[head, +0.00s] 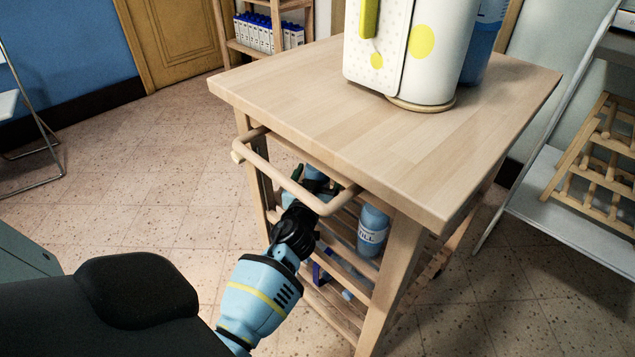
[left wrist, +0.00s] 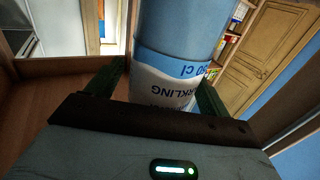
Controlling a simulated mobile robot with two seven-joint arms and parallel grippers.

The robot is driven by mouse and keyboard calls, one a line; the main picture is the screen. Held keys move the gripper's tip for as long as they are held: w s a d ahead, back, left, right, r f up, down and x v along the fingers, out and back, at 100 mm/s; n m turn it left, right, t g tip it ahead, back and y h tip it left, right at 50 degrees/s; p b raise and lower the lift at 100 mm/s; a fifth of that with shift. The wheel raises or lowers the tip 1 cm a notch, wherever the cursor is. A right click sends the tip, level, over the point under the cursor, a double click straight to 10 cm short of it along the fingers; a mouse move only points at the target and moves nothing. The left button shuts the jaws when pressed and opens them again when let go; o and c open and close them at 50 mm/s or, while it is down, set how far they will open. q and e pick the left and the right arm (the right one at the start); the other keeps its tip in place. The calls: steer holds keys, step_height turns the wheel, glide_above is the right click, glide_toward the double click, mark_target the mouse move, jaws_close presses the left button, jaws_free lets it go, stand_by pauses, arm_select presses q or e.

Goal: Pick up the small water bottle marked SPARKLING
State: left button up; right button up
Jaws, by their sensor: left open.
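The small blue bottle marked SPARKLING (left wrist: 172,72) fills the middle of the left wrist view. Its white label with blue letters appears upside down, and "RKLING" and "0 cl" can be read. My left gripper (left wrist: 160,82) is open, with one dark green finger on each side of the bottle. I cannot tell whether either finger touches it. In the head view my left gripper (head: 302,192) reaches under the wooden trolley's top, beside a blue bottle part (head: 315,174) that is mostly hidden. My right gripper is in neither view.
Another blue bottle, its label ending in "ILL" (head: 372,230), stands on the slatted shelf to the right. A wooden rail (head: 262,135) and the trolley top (head: 330,112) lie close above my left gripper. A white-and-yellow container (head: 415,55) stands on top.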

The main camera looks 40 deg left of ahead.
arm_select(q)
steer(key=shift+w+a, duration=0.2)
steer(key=shift+w, duration=0.2)
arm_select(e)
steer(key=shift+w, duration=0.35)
arm_select(q)
steer(key=c, duration=1.4)
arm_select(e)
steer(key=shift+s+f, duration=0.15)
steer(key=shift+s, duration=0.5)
arm_select(q)
steer(key=shift+r, duration=0.1)
